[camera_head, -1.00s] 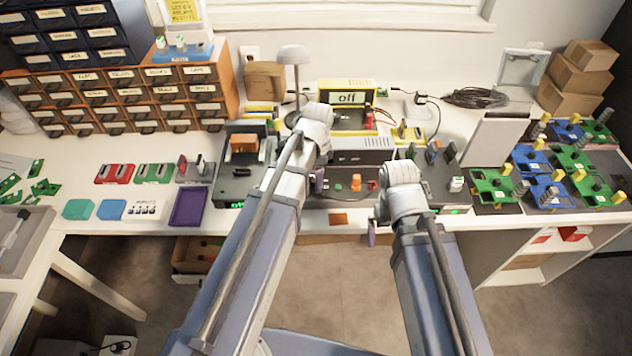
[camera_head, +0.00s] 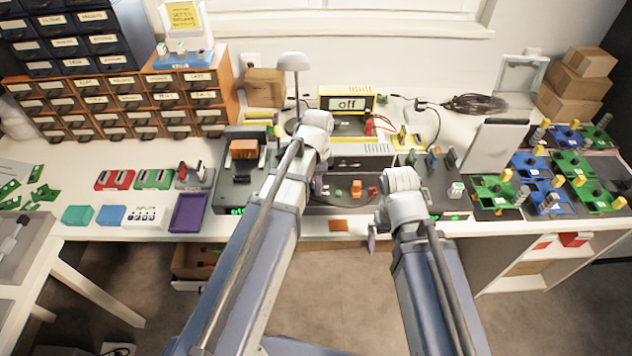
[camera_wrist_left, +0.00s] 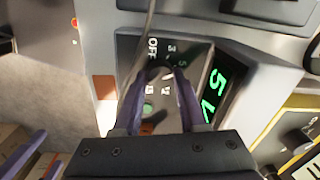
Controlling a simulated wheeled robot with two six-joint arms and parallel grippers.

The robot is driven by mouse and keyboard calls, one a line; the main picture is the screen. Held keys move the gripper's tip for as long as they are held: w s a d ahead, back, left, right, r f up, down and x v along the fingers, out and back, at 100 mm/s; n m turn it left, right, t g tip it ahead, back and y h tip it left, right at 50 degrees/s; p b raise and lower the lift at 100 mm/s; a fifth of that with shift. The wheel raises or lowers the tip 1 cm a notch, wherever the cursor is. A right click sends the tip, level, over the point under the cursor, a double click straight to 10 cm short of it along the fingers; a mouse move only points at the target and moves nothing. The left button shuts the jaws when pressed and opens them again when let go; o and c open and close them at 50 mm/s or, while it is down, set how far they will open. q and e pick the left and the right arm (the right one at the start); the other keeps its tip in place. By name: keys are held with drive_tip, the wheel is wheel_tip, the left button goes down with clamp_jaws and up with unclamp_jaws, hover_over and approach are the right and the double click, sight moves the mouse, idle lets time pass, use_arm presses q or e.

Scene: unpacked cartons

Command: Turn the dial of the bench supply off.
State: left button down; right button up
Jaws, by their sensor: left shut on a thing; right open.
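The bench supply (camera_head: 362,161) is a grey box at the middle of the bench, partly hidden by my left arm. In the left wrist view its dial panel (camera_wrist_left: 150,46) shows printed OFF and several numbers, and a green display (camera_wrist_left: 216,92) beside it reads about 5 V. My left gripper (camera_wrist_left: 158,76) is shut on the dial (camera_wrist_left: 166,74). The fingers hide most of the dial, and I cannot tell its pointer's direction. In the head view my left gripper (camera_head: 319,186) is at the supply's front. My right gripper (camera_head: 372,240) is open and empty before the bench edge.
A yellow-framed meter (camera_head: 350,104) showing "off" stands behind the supply. A purple tray (camera_head: 188,213) lies left. Circuit boards on stands (camera_head: 545,194) fill the right side.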

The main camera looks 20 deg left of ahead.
use_arm(q)
drive_tip(key=shift+n, duration=0.3)
drive_tip(key=n, duration=0.3)
drive_tip(key=shift+n, duration=0.3)
drive_tip(key=n, duration=0.4)
drive_tip(key=shift+w, duration=0.1)
drive_tip(key=n, duration=0.5)
drive_tip(key=shift+g, duration=0.3)
drive_tip(key=n, duration=0.4)
drive_tip(key=shift+n, duration=0.3)
drive_tip(key=shift+c, duration=2.3)
unclamp_jaws()
